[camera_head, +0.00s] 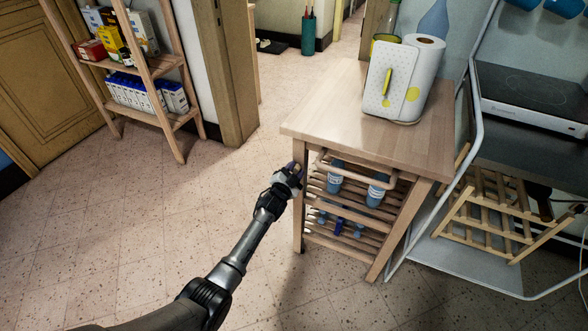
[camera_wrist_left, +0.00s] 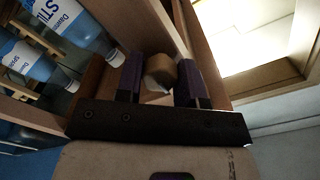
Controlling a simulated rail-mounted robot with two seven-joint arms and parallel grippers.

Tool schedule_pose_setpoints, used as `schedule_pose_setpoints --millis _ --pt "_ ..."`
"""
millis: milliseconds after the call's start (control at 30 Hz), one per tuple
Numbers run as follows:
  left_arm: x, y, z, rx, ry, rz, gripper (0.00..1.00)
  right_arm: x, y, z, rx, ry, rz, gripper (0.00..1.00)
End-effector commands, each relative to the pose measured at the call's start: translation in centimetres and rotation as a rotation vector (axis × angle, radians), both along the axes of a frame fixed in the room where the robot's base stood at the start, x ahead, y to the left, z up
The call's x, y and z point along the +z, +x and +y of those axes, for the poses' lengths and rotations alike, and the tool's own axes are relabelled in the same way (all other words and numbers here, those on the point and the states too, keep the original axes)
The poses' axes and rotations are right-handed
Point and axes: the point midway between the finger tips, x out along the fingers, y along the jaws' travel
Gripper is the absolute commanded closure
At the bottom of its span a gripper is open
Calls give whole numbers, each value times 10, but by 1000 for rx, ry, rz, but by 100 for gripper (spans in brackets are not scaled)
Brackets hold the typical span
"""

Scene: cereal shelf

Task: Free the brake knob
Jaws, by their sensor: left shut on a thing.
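The brake knob (camera_wrist_left: 160,70) is a small, pale wooden knob on the cart, seen in the left wrist view between my two dark purple finger pads. My left gripper (camera_wrist_left: 161,88) is shut on it. In the head view, my left gripper (camera_head: 294,172) is at the upper part of the front left leg of the wooden cart (camera_head: 350,112), just below its top. There the gripper hides the knob. My right gripper is in neither view.
A white box (camera_head: 392,82) and paper roll (camera_head: 425,60) stand on top. A white metal frame (camera_head: 428,190) is close on the right. The floor (camera_head: 150,215) to the left is clear.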

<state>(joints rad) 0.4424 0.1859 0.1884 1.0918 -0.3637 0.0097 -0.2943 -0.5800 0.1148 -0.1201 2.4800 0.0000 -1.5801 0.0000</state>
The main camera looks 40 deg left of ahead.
Motion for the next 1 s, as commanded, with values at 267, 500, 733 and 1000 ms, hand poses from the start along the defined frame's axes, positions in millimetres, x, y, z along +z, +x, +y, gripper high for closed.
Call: schedule_pose_setpoints --millis 267,500,733,1000 --pt "0 0 0 1 -70 -16 88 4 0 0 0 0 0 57" --pt "-1 0 0 1 -84 -19 88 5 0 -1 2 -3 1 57" --pt "-1 0 0 1 -84 -19 88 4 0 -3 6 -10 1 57" --pt "-1 0 0 0 -83 -19 43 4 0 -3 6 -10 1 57"
